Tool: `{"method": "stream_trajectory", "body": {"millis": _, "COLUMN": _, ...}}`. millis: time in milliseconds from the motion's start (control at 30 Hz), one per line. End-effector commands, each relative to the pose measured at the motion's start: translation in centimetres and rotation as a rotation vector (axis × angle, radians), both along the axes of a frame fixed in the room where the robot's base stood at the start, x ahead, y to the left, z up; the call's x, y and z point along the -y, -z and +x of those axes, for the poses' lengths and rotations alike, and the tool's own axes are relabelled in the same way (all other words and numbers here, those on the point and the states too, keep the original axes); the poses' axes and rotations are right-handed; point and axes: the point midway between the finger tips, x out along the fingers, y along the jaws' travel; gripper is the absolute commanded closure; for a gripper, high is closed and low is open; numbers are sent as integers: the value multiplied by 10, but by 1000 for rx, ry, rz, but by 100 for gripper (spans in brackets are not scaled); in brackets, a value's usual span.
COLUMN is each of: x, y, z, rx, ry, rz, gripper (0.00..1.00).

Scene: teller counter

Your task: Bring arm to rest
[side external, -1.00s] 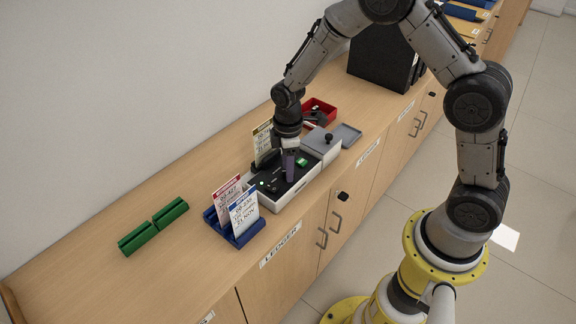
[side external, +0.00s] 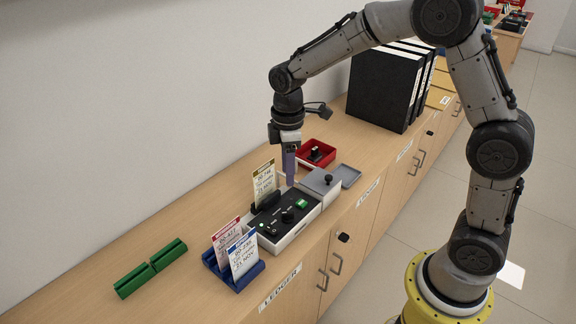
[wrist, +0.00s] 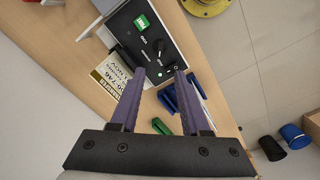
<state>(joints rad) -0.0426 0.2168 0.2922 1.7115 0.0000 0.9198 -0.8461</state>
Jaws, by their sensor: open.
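My gripper (side external: 289,166) hangs above the counter, pointing down, over the back edge of a black-topped control box (side external: 268,226). In the wrist view its two purple fingers (wrist: 160,75) are spread apart with nothing between them. The control box also shows there (wrist: 166,30), with a green button, a black knob and small switches. A card with a yellow header (side external: 264,181) stands upright behind the box. My gripper is clear of the box and the card in the side view. My arm is raised and bent at the elbow.
A blue holder (side external: 240,279) carries a red-headed and a blue-headed card. A red tray (side external: 316,153), a grey lidded box (side external: 322,184) and black binders (side external: 385,85) stand at the back. The counter's left part is mostly clear.

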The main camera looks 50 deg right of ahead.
Motion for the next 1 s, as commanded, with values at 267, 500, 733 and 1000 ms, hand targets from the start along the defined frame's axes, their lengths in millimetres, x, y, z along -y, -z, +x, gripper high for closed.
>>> {"method": "stream_trajectory", "body": {"millis": 267, "x": 0, "y": -8, "z": 0, "rx": 1, "ry": 0, "rz": -1, "gripper": 54}}
{"method": "stream_trajectory", "body": {"millis": 500, "x": 1, "y": -14, "z": 1, "rx": 16, "ry": 2, "rz": 1, "gripper": 54}}
{"method": "stream_trajectory", "body": {"millis": 733, "x": 6, "y": -85, "z": -20, "rx": 177, "ry": 16, "rz": 7, "gripper": 54}}
{"method": "stream_trajectory", "body": {"millis": 1000, "x": 13, "y": -152, "z": -108, "rx": 372, "ry": 200, "rz": 43, "gripper": 54}}
